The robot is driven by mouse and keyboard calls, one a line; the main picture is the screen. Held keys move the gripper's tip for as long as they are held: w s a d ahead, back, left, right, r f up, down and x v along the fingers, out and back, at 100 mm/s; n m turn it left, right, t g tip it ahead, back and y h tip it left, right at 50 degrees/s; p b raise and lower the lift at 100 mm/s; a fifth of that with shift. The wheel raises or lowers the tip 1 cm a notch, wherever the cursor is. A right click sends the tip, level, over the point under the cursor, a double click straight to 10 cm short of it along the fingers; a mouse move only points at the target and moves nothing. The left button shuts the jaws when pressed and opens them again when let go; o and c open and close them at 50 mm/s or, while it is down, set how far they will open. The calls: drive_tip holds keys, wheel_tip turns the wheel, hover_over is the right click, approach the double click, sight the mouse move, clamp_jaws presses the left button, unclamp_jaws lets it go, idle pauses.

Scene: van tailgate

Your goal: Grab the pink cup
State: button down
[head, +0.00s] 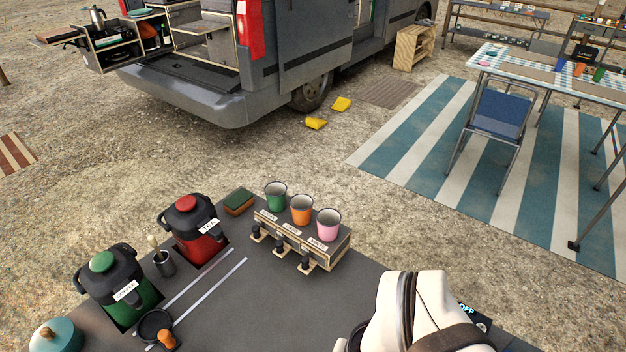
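The pink cup (329,226) stands upright on the right end of a small wooden rack (341,250), on the dark table. An orange cup (301,211) and a green cup (276,197) stand in a row to its left. The rack's front carries small labels and dark knobs, one set below each cup. The pink cup's rim is unobstructed and nothing holds it. A pale part with dark bands, likely my arm, shows at the lower right, apart from the cup. My gripper's fingers do not show.
A red canister (192,230) and a green canister (120,285) stand at the table's left. A sponge (239,202) lies left of the rack. Two pale strips (205,303) cross the tabletop. The surface in front of the rack (270,305) is clear.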

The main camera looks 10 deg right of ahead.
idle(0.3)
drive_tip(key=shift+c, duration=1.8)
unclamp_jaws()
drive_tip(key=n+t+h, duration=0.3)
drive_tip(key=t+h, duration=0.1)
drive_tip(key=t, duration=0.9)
approach(328, 227)
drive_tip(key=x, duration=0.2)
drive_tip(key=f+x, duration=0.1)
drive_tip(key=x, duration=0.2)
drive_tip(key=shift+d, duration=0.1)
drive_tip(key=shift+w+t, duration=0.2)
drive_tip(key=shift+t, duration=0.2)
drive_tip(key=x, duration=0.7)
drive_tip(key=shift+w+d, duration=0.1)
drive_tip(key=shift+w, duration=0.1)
